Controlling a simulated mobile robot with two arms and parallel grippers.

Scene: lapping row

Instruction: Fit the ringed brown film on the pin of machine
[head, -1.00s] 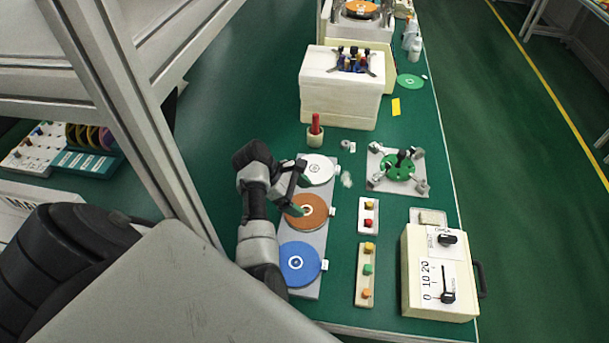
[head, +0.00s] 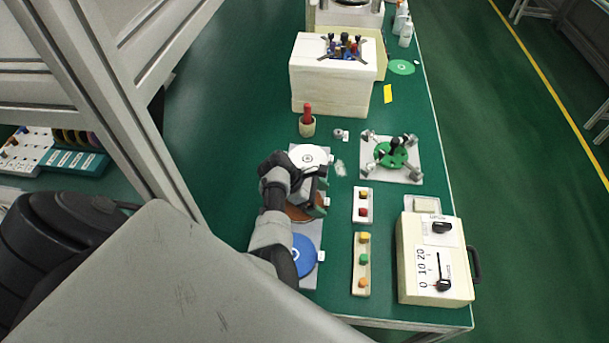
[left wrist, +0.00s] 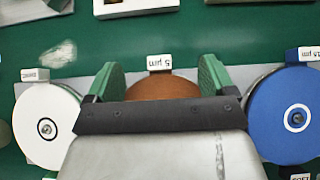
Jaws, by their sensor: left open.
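The brown film (head: 303,213) lies on the grey strip between a white disc (head: 308,157) and a blue disc (head: 297,255). In the left wrist view the brown film (left wrist: 163,88) shows between my fingers, its ring hidden by the gripper. My left gripper (head: 318,198) is over the brown film, open, with one green finger at each side; it also shows in the left wrist view (left wrist: 155,82). I cannot tell whether the fingers touch the film. A machine with a green round plate (head: 391,153) and dark upright parts stands at right. My right gripper is out of view.
Two button panels (head: 361,262) (head: 362,205) stand right of the strip. A cream control box (head: 428,270) is at the front right. A red-topped holder (head: 307,124) and a white bin (head: 333,80) stand behind. A "5 µm" label (left wrist: 159,62) is beside the brown film.

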